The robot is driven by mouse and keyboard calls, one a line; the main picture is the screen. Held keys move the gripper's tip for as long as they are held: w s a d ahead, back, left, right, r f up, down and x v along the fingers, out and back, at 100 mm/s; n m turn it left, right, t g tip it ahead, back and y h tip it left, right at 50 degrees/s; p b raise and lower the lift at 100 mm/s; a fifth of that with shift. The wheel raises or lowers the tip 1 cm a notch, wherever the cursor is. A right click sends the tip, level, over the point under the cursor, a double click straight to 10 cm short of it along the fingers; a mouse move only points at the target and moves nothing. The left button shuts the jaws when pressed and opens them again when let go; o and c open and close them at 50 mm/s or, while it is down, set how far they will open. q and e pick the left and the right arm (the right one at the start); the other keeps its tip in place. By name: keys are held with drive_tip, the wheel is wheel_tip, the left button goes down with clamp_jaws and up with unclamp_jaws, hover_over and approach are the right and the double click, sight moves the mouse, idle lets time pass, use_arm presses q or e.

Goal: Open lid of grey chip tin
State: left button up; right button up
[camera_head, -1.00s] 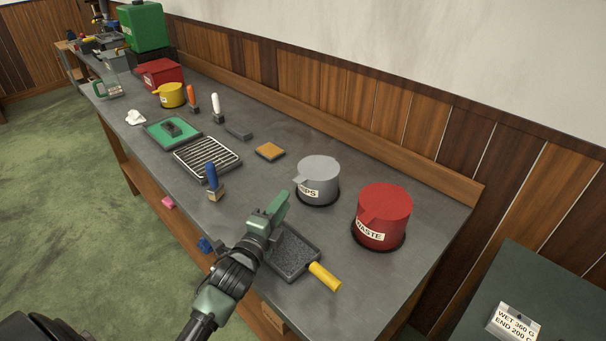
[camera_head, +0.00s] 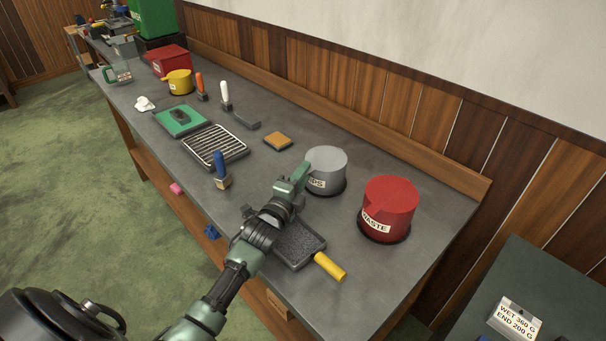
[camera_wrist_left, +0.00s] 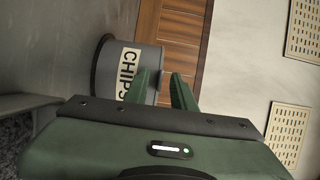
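The grey chip tin (camera_head: 327,166) stands on the workbench right of the middle, its lid on. Its CHIPS label is partly hidden by my left gripper (camera_head: 297,176) in the head view. In the left wrist view the tin (camera_wrist_left: 112,60) lies just ahead of the fingers, with its label facing them. My right gripper is not in view.
A red WASTE tin (camera_head: 390,205) stands right of the grey tin. A blue-handled brush (camera_head: 221,169), wire rack (camera_head: 215,147) and orange block (camera_head: 278,140) lie to the left.

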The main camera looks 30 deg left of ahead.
use_arm(q)
clamp_jaws()
idle(1.3)
